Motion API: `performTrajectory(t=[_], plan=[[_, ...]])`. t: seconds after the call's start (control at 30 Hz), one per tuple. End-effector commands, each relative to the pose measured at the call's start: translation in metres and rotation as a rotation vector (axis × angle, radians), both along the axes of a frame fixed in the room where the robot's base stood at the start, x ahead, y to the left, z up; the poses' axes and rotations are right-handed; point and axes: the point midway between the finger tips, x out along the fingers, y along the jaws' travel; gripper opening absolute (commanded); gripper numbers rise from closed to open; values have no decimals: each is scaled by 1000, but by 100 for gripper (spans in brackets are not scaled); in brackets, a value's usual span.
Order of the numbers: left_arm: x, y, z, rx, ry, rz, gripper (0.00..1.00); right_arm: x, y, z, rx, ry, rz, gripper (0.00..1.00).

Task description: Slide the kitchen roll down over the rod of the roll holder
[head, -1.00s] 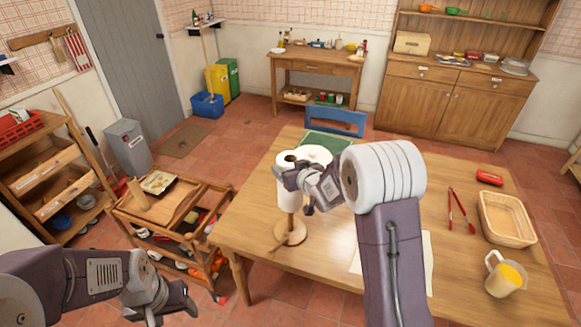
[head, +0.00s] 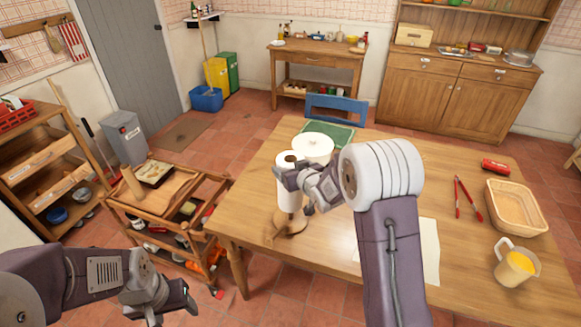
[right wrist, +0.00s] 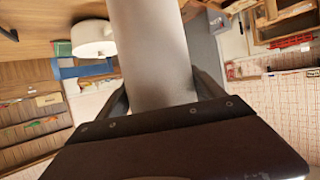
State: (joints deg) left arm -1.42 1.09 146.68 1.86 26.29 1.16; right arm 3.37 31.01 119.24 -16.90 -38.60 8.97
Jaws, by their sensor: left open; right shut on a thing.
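The white kitchen roll (head: 287,196) stands upright in the right gripper (head: 292,181), which is shut on it near its upper part. The roll also fills the middle of the right wrist view (right wrist: 155,50), between the fingers. The wooden roll holder's round base (head: 291,226) is on the table directly below the roll. A short piece of rod shows between the roll's lower end and the base; the rest of the rod is hidden, apparently inside or behind the roll. My left gripper (head: 168,306) is open and empty at the lower left, away from the table.
A white sheet (head: 425,250), red tongs (head: 468,199), a basket (head: 515,208) and a jug (head: 515,265) are to the right. A wooden trolley (head: 160,205) stands left of the table.

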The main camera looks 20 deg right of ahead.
Motion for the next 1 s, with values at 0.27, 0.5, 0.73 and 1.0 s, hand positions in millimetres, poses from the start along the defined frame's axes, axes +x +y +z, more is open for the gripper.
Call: performTrajectory(t=[0.27, 0.5, 0.73, 1.0], plan=[[0, 0, -22, 0, 0, 0, 62, 0, 0, -24, 0, -1, 0, 7], [0, 0, -38, 0, 0, 0, 62, 0, 0, -42, 0, -1, 0, 7], [0, 0, -53, 0, 0, 0, 62, 0, 0, -59, 0, -1, 0, 7], [0, 0, -67, 0, 0, 0, 62, 0, 0, -75, 0, -1, 0, 7]])
